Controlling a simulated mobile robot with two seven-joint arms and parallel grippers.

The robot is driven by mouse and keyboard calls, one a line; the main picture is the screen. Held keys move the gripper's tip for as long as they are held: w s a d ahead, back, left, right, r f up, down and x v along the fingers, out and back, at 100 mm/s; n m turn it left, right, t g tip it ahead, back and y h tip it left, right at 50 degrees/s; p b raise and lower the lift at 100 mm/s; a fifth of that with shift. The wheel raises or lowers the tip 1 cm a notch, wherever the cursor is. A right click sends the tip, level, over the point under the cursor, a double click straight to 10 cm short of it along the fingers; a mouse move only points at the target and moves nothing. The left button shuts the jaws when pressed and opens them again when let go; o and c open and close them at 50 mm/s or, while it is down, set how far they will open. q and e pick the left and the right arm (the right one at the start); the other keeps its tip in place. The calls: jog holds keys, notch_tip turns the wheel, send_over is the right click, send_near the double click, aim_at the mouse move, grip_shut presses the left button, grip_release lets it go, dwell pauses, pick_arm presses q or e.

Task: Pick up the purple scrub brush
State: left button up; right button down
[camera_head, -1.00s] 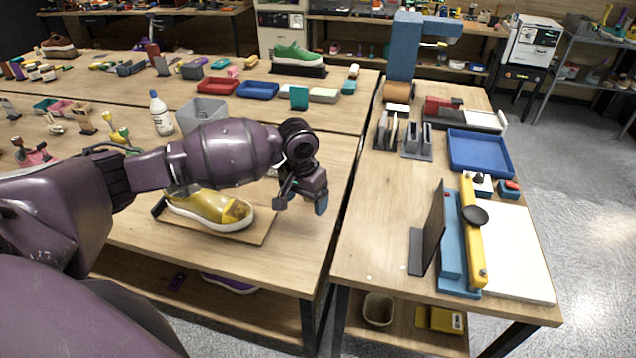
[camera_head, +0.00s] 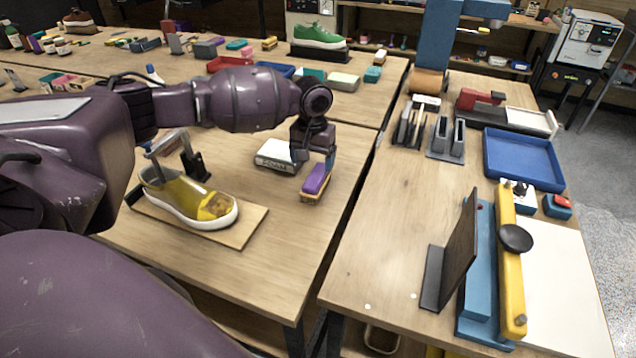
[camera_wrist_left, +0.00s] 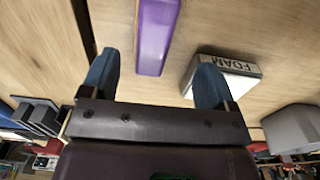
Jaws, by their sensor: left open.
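The purple scrub brush (camera_head: 316,179) lies on the wooden table near its right edge, purple back up. It also shows in the left wrist view (camera_wrist_left: 155,38), beyond and between the fingertips. My left gripper (camera_head: 318,160) is above the brush with its fingers pointing down. In the left wrist view its two blue fingers (camera_wrist_left: 158,82) are spread apart with nothing between them. In the head view the gripper partly covers the far end of the brush. My right gripper does not show.
A white box marked FOAM (camera_wrist_left: 222,76) stands close beside the brush, also in the head view (camera_head: 278,155). A stained yellow shoe (camera_head: 190,196) sits on a wooden board (camera_head: 245,230) to the left. A gap separates this table from the right-hand table (camera_head: 385,255).

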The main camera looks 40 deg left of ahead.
aim_at(317, 175)
pick_arm(q)
jog(key=f, duration=0.2)
jog(key=f+b, duration=0.1)
jog(key=f, duration=0.5)
jog(key=shift+w+d, duration=0.3)
jog(key=shift+d, duration=0.05)
jog(key=shift+r, duration=0.1)
jog(key=c, duration=1)
jog(key=shift+c, duration=0.2)
jog(key=shift+r, duration=0.1)
